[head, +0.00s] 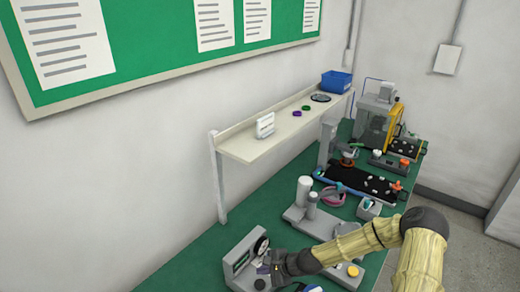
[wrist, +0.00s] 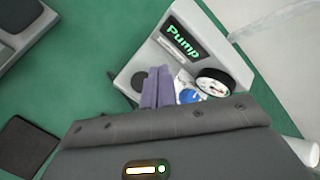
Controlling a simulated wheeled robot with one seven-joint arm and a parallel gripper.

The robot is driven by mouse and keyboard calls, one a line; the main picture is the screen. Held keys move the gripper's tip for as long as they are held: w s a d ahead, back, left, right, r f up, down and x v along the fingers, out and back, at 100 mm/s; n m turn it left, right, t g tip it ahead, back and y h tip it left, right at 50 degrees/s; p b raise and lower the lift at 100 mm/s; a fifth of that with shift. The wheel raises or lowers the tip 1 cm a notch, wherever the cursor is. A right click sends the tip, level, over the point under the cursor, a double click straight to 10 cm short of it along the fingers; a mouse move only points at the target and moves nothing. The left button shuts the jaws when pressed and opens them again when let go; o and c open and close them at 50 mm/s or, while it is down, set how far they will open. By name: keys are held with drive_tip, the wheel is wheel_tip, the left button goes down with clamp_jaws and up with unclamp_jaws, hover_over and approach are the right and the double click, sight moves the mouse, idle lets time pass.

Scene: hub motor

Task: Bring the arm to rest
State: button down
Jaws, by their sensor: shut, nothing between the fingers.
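My gripper (head: 266,268) is at the near end of the green bench, at the end of my sleeved arm. In the wrist view its two purple-grey fingers (wrist: 156,88) are together with nothing between them. They point at the grey pump unit (wrist: 150,50), which bears a green "Pump" label, a round gauge (wrist: 214,82) and a blue part (wrist: 189,96). In the head view the pump unit (head: 238,262) stands just left of my gripper. I cannot tell whether the fingers touch it. The gripper body hides the unit's lower part.
The green bench (head: 190,262) runs to the back right with a grey fixture (head: 304,190), a black mat (head: 340,186) and a machine with a yellow frame (head: 392,125). A shelf (head: 262,146) above holds a blue bin (head: 336,82). The bench's near left is clear.

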drive_tip(key=s+d+r+n+h+b, duration=0.2)
drive_tip(key=s+d+r+n+h, duration=0.2)
drive_tip(key=s+d+r+n, duration=0.3)
drive_tip(key=s+d+r+n+g+h+b, duration=0.1)
drive_tip(key=s+d+r+n+h+b, duration=0.2)
drive_tip(key=s+d+r+n, duration=0.4)
drive_tip(key=s+r+h, duration=0.1)
drive_tip(key=s+r, duration=0.3)
drive_tip(key=shift+s+r, duration=0.15)
drive_tip(key=shift+r, duration=0.1)
drive_tip(key=shift+d, duration=0.1)
drive_tip(key=c, duration=2.1)
unclamp_jaws()
